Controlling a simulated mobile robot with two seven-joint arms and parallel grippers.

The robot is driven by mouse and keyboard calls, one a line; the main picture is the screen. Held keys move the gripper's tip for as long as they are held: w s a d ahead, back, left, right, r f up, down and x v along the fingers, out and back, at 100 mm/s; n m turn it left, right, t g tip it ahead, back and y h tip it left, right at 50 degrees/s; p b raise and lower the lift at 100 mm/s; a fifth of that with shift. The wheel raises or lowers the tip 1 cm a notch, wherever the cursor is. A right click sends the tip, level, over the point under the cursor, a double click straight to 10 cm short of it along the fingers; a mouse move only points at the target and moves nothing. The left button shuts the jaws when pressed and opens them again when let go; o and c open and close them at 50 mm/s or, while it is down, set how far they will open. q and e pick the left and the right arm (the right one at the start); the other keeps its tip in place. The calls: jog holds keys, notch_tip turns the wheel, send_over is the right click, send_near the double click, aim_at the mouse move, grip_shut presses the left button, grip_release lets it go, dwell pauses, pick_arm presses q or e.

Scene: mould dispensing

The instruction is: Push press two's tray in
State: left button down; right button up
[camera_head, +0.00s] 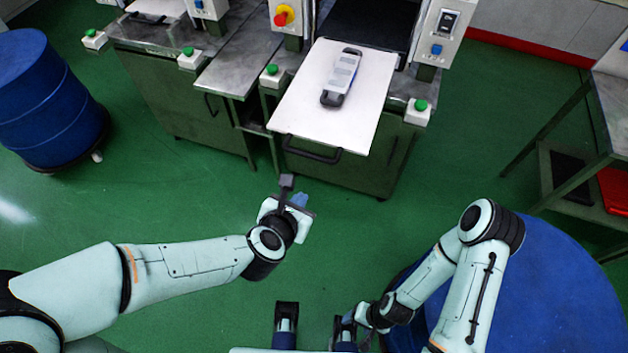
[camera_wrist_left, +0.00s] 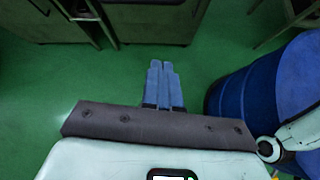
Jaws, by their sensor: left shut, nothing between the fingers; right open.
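A white tray (camera_head: 368,98) sticks out from the press at the top centre-right, with a black handle (camera_head: 311,150) on its front edge. A grey and black mould (camera_head: 342,78) lies on the tray. My left gripper (camera_head: 299,200) is below and in front of the handle, apart from it in the picture. Its blue fingers are together and empty in the left wrist view (camera_wrist_left: 161,76). My right gripper (camera_head: 345,326) is low in the head view, far from the tray and partly hidden. It is open.
Green buttons (camera_head: 416,108) stand on the press corners. A control box (camera_head: 440,35) rises right of the tray. Blue drums stand at left (camera_head: 48,100) and lower right (camera_head: 560,285). A metal table (camera_head: 610,95) is at right. Green floor (camera_head: 180,200) lies clear before the presses.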

pick_arm(q)
jog(key=w+d+f+n, duration=0.1)
jog(key=w, duration=0.4)
jog(key=w+d+f, duration=0.2)
jog(key=w, duration=0.4)
jog(key=shift+d+f+n, duration=0.25)
jog(key=shift+n, duration=0.15)
